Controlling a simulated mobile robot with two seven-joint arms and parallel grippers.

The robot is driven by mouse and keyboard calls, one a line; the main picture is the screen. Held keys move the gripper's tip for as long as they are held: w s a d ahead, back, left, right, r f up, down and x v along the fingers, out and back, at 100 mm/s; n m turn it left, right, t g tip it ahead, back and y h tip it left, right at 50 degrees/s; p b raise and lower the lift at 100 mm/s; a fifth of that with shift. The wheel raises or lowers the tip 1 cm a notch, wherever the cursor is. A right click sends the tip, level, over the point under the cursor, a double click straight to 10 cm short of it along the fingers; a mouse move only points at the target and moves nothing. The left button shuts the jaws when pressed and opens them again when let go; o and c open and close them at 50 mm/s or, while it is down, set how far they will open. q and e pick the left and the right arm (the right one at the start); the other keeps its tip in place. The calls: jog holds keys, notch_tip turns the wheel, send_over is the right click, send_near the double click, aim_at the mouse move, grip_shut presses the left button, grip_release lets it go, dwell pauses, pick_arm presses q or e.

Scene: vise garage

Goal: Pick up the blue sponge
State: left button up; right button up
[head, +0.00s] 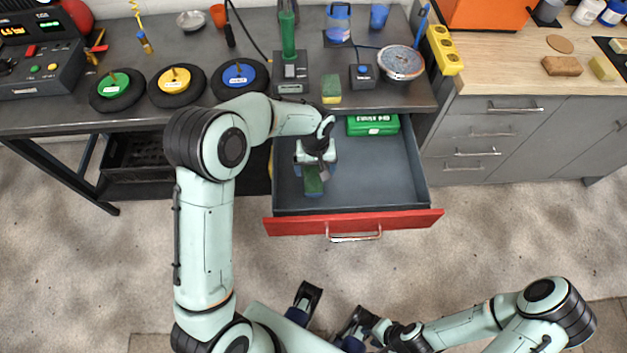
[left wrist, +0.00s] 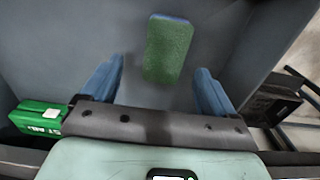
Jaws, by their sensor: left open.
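The blue sponge (head: 314,187) lies in the open drawer, its green scouring face up and a blue edge showing. In the left wrist view the sponge (left wrist: 168,50) lies on the drawer floor, just ahead of and between the two blue fingers. My left gripper (head: 314,172) is open and empty, pointing down into the drawer above the sponge. The wrist and fingers partly hide the sponge in the head view. My right gripper (head: 352,326) is at the bottom of the head view, away from the drawer; its finger opening is unclear.
The red-fronted drawer (head: 285,226) is pulled out below the grey workbench (head: 395,97). A green box (head: 372,125) lies at the drawer's back. A green-topped yellow sponge (head: 331,90) sits on the bench edge. The drawer's right half is mostly clear.

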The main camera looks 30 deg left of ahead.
aim_at(313, 178)
pick_arm(q)
jog(key=f, duration=0.5)
jog(key=shift+s+a, duration=0.25)
jog(key=shift+s, duration=0.1)
jog(key=shift+f, duration=0.45)
jog(key=c, duration=1)
